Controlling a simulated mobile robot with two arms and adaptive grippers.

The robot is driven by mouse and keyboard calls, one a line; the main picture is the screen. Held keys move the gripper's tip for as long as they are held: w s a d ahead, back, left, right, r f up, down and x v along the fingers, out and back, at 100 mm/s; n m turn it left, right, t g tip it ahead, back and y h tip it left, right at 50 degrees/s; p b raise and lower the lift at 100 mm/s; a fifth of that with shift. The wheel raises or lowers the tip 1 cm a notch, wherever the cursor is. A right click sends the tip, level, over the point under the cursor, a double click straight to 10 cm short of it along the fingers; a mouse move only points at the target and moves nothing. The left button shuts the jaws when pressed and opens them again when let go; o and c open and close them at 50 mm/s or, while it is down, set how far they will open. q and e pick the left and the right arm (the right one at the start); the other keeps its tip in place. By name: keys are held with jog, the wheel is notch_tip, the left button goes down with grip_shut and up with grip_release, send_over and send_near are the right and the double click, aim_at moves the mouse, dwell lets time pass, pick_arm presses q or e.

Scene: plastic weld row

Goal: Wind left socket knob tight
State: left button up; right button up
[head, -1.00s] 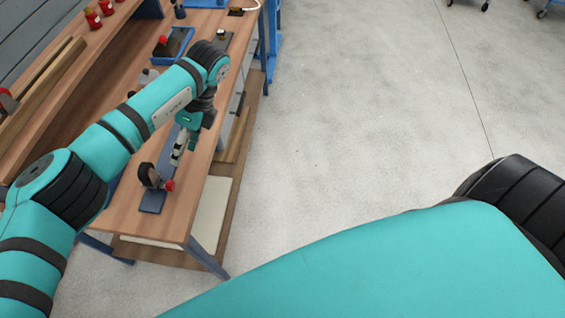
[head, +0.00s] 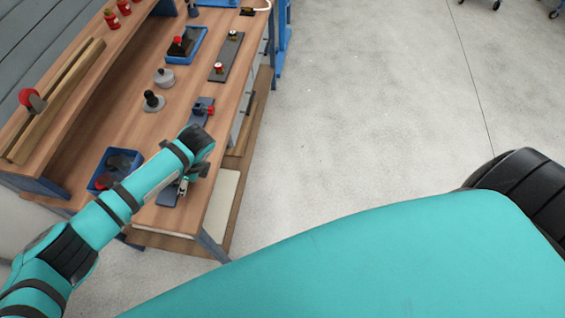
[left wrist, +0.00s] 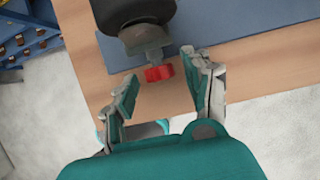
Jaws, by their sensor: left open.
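A red knob (left wrist: 158,74) sits in the left wrist view on a grey bracket (left wrist: 146,38) below a black round part (left wrist: 130,10). My left gripper (left wrist: 160,84) is open, with one finger on each side of the knob; I cannot tell whether either touches it. In the head view, the left gripper (head: 183,187) is over the blue base plate (head: 168,195) at the bench's near end, where my arm hides the knob. My right gripper is out of view.
The wooden bench (head: 135,118) also holds a blue bin (head: 100,183), a black-knobbed piece (head: 152,101), a grey round weight (head: 164,78), a blue tray (head: 185,58) and a dark strip (head: 226,62).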

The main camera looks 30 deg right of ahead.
pick_arm(q)
jog(key=t+p, duration=0.1)
jog(key=h+p, duration=0.1)
jog(key=t+p, duration=0.1)
jog(key=shift+s+a+r+n+t+h+p, duration=0.25)
jog(key=shift+s+n+t+h+p, duration=0.05)
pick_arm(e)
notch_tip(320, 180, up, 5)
pick_arm(q)
jog(key=shift+s+d+r+b, duration=0.2)
jog(key=shift+d+r+b, duration=0.15)
jog(key=shift+b, duration=0.3)
jog(key=b+v, duration=0.4)
jog(key=v, duration=1.2)
jog(key=s+d+r+m+g+h, duration=0.1)
jog(key=s+d+m+g+h, duration=0.1)
jog(key=s+d+h, duration=0.3)
jog(key=s+d+r+m+g+h, duration=0.1)
jog(key=s+d+m+g+h, duration=0.2)
jog(key=s+d+h, duration=0.3)
jog(key=shift+s+d+g, duration=0.25)
jog(key=shift+d+g, duration=0.55)
jog(key=shift+d, duration=2.1)
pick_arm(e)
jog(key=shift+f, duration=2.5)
